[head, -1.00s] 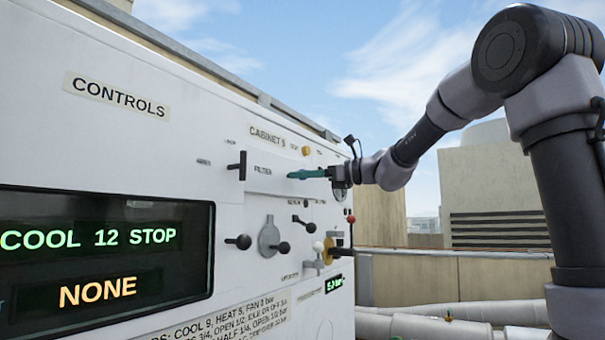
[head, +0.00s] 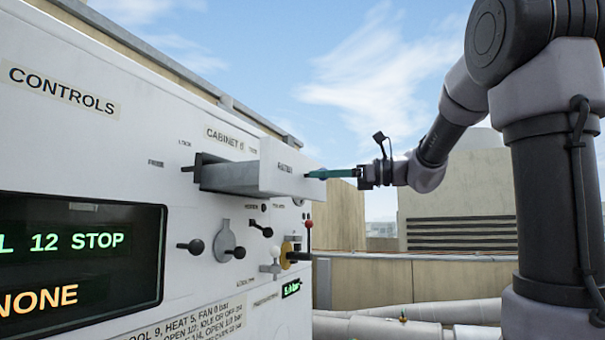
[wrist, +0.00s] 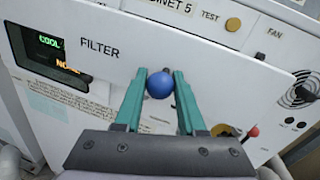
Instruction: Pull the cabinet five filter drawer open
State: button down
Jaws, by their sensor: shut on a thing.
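The cabinet five filter drawer (head: 284,169) stands well out from the white panel in the head view. Its grey side shows between its front and the panel. In the wrist view the drawer front (wrist: 125,45) bears the word FILTER and a round blue knob (wrist: 159,85). My gripper (head: 316,174) is at the drawer front in the head view. In the wrist view its two teal fingers (wrist: 160,92) are closed on the blue knob, one on each side. The fingers hide most of the knob in the head view.
The white control panel (head: 105,160) carries a lit display (head: 75,262) at left. Pale pipes (head: 400,328) run along the floor at right.

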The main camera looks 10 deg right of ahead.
jog(key=shift+s+d, duration=0.35)
jog(key=shift+d, duration=0.25)
jog(key=c, duration=0.5)
grip_release()
jog(key=v, duration=1)
jog(key=shift+s+d+r, duration=0.1)
jog(key=shift+s+d, duration=0.05)
jog(key=shift+d, duration=0.25)
jog(key=s+f+n+h, duration=0.3)
jog(key=f+n+h, duration=0.2)
jog(key=f, duration=0.2)
jog(key=s+a+f+n+h, duration=0.1)
jog(key=s+f+n+h, duration=0.3)
jog(key=f, duration=0.4)
jog(key=s+f+n+t+h, duration=0.1)
jog(key=s+f+n+h, duration=0.3)
jog(key=f+n+h, duration=0.2)
jog(key=shift+a+f+n, duration=0.15)
jog(key=shift+f+n, duration=0.05)
jog(key=shift+f, duration=0.4)
jog(key=shift+a+f+n, duration=0.15)
jog(key=shift+f+n, duration=0.05)
jog(key=shift+f, duration=0.35)
